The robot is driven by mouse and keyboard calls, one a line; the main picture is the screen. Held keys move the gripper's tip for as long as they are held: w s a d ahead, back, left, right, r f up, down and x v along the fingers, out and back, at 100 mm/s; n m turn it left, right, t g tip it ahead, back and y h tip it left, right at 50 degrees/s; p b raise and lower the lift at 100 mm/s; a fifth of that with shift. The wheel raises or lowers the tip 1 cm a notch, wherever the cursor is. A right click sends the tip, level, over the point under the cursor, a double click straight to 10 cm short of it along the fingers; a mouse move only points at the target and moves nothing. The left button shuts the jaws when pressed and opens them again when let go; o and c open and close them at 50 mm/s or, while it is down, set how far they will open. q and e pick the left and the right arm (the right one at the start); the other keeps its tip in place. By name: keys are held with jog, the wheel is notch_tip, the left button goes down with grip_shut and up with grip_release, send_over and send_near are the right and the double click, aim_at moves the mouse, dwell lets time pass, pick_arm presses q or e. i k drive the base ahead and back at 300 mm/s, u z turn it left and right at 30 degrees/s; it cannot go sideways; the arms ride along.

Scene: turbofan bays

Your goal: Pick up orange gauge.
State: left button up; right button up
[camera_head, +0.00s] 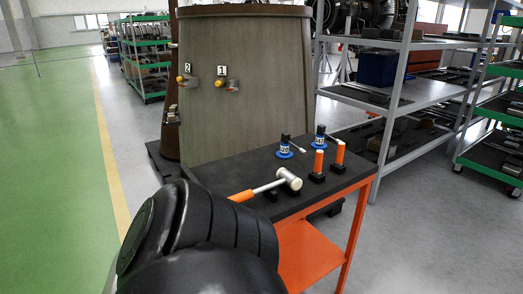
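Two orange upright cylinders stand on small black bases on the dark cart top: a front one (318,162) and one slightly behind to its right (340,153). Either may be the orange gauge; I cannot tell them apart by kind. Both are upright and nothing holds them. Neither of my grippers shows. A black arm link of mine fills the lower left foreground and hides the near left part of the cart.
The cart (220,176) has a dark top and orange frame. A mallet (265,188) lies near the orange cylinders; two blue-based tools (285,148) (320,137) stand behind them. A large grey-brown panel (245,110) rises behind the cart. Metal shelving (395,95) stands right.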

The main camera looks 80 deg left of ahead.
aim_at(341, 147)
jog(key=u, duration=0.8)
jog(key=i, duration=3.45)
jog(key=z, duration=5.8)
